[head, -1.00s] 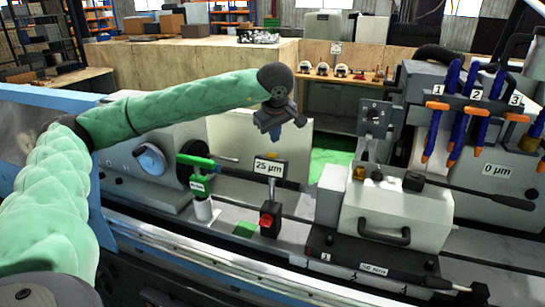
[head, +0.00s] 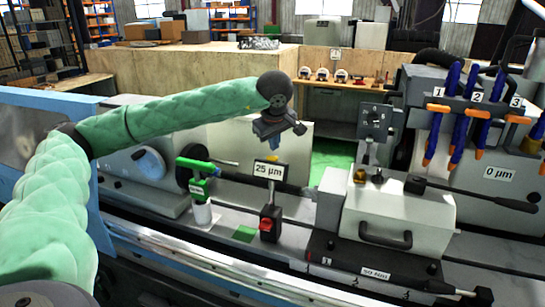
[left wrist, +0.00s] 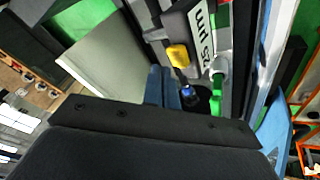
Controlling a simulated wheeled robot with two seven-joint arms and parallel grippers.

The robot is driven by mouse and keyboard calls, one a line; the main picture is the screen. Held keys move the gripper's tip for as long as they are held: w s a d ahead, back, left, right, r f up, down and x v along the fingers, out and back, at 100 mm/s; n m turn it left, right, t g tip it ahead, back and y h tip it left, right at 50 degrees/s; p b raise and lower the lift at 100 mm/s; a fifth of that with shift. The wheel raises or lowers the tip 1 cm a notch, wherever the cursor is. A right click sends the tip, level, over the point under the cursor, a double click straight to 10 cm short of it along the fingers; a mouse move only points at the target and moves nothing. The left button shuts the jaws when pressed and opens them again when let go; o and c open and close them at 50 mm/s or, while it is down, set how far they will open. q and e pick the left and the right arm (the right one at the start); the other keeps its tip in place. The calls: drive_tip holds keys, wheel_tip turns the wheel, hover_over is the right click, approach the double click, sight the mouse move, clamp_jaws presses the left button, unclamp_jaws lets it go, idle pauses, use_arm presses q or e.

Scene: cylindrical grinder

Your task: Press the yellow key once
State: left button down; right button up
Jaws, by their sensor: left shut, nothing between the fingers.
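The yellow key (left wrist: 178,55) shows in the left wrist view as a small rounded yellow block beside the 25 µm sign (head: 268,170). In the head view only a small yellow bit (head: 273,158) shows at the sign's top edge, the rest hidden behind the sign. My left gripper (head: 271,139) is above the sign, pointing down, its blue fingers shut and empty. In the left wrist view the fingertips (left wrist: 165,72) appear close to the key; I cannot tell whether they touch it. My right gripper is not in view.
A red button on a black box (head: 267,225) stands below the sign. A green-topped gauge (head: 199,185) is left of it. The grey tailstock (head: 390,215) with a handle is at right. Blue coolant hoses (head: 455,115) hang further right.

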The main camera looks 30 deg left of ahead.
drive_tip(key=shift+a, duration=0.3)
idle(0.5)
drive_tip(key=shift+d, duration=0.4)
use_arm(q)
drive_tip(key=shift+f, duration=0.1)
drive_tip(key=shift+s+d+f+b, duration=0.15)
drive_tip(key=shift+f+b, duration=0.15)
drive_tip(key=shift+b, duration=0.4)
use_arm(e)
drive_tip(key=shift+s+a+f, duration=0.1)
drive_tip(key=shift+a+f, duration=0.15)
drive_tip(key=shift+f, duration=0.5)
use_arm(q)
drive_tip(key=shift+s+f+b, duration=0.2)
drive_tip(key=shift+f+b, duration=0.2)
drive_tip(key=shift+b, duration=0.15)
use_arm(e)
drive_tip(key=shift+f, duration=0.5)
use_arm(q)
drive_tip(key=shift+r, duration=0.15)
drive_tip(key=shift+w+r, duration=0.35)
drive_tip(key=shift+r, duration=0.3)
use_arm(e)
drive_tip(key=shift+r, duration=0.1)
